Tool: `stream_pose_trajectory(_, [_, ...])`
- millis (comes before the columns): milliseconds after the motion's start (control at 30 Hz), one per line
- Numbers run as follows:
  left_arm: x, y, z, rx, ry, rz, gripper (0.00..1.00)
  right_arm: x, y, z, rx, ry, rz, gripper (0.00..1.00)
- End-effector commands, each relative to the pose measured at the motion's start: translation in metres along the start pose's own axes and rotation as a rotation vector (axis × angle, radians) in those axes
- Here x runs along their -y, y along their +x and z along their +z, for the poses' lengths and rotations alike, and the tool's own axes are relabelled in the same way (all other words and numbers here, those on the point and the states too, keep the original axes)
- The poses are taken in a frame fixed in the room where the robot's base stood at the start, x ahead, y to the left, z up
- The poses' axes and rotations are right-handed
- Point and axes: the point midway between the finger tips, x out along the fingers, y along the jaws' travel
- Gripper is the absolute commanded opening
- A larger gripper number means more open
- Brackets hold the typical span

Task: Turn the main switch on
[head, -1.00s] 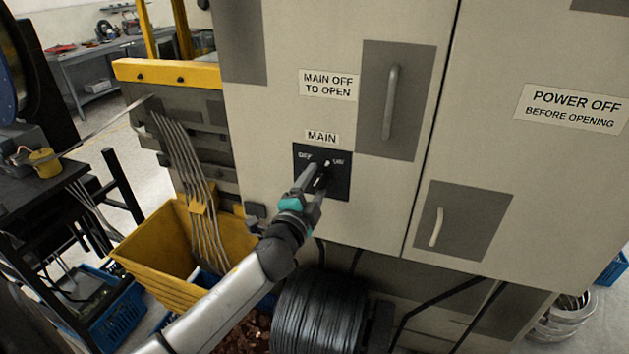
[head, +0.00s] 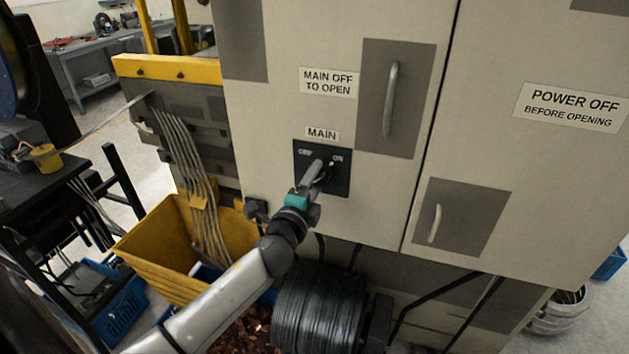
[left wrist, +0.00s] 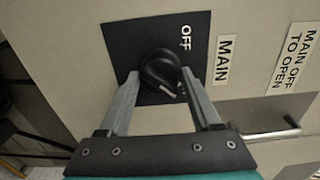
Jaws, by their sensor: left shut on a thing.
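The main switch is a black round knob (left wrist: 160,72) on a dark square plate (head: 343,184) on the cabinet front, under the MAIN label (head: 322,134). The plate shows OFF at upper left and ON at upper right in the head view. My left gripper (head: 316,178) is at the plate, shut on the knob, with one finger on each side in the left wrist view. A light mark on the knob shows at its lower right in the wrist view, on the side away from OFF. The fingers partly hide the knob. My right gripper is not in view.
The grey cabinet (head: 300,215) has door handles (head: 390,100) to the right of the switch. A yellow bin (head: 165,250) stands at lower left, and a dark wire coil (head: 320,305) is below the switch. A dark bench (head: 30,195) is at far left.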

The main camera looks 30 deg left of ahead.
Motion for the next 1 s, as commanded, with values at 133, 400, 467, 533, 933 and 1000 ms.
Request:
stream_pose_trajectory(133, [0.0,0.0,0.0,0.0,0.005,0.0,0.09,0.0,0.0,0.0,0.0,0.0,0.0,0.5])
stream_pose_trajectory(400, [0.0,0.0,0.0,0.0,0.003,0.0,0.93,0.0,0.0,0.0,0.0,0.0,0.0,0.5])
stream_pose_trajectory(467, [0.0,0.0,0.0,0.0,0.002,0.0,0.95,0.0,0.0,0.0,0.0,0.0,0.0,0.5])
stream_pose_trajectory(533, [0.0,0.0,0.0,0.0,0.002,0.0,0.95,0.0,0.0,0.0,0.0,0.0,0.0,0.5])
stream_pose_trajectory(933, [-0.001,-0.02,0.0,0.0,0.0,0.002,0.95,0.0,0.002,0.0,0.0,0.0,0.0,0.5])
stream_pose_trajectory(1000, [-0.002,-0.03,0.0,0.0,0.0,0.003,0.95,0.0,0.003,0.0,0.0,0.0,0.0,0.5])
